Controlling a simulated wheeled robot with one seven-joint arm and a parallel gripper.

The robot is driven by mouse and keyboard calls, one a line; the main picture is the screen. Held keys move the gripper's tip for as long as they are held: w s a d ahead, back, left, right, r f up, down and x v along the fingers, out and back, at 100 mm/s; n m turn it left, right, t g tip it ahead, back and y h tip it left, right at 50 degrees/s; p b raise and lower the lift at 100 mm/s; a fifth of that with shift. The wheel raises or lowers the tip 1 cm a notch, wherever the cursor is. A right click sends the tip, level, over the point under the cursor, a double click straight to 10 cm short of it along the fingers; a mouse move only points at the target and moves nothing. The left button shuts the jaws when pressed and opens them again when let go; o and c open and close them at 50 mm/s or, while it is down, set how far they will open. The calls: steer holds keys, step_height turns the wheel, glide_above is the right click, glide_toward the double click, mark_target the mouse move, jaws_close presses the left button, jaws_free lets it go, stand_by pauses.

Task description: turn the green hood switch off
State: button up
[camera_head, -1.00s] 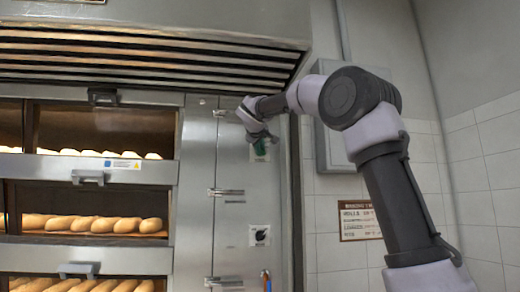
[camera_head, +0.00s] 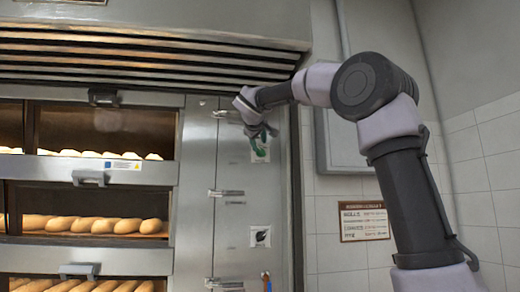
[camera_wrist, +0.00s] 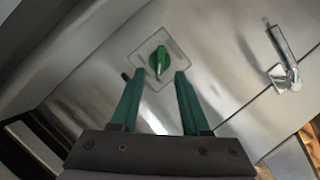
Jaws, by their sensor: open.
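The green hood switch (camera_wrist: 159,60) is a knob on a square plate (camera_wrist: 176,47) on the steel oven panel, ahead of my fingertips in the wrist view. In the head view the switch (camera_head: 260,150) shows at the upper right of the panel, partly covered by my gripper. My gripper (camera_wrist: 155,80) is open, with green fingers pointing at the panel on either side of the knob's lower end. The fingers look short of the knob and do not grip it. In the head view my gripper (camera_head: 262,132) is just above and left of the knob.
A black knob (camera_head: 261,237) sits lower on the same panel. Door latches (camera_head: 226,193) stick out at the panel's left, and one handle (camera_wrist: 284,58) shows in the wrist view. The slatted hood (camera_head: 150,45) overhangs above. Bread fills the oven decks (camera_head: 95,170) at left.

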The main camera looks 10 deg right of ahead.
steer(key=v, duration=0.6)
steer(key=shift+s, duration=0.15)
steer(key=s+d+f+m+g+y, duration=0.2)
steer(key=s+d+f+m, duration=0.1)
steer(key=s+f, duration=0.7)
steer(key=s+d+f+m+g+y, duration=0.2)
steer(key=s+d+f+m, duration=0.1)
steer(key=s+f, duration=0.7)
steer(key=s+d+f+m+g+y, duration=0.2)
steer(key=s+f, duration=0.8)
steer(key=f, duration=0.6)
steer(key=d+m+g, duration=0.1)
steer(key=m, duration=0.1)
steer(key=shift+d+f+m, duration=0.3)
steer(key=shift+f, duration=0.1)
steer(key=shift+w, duration=0.1)
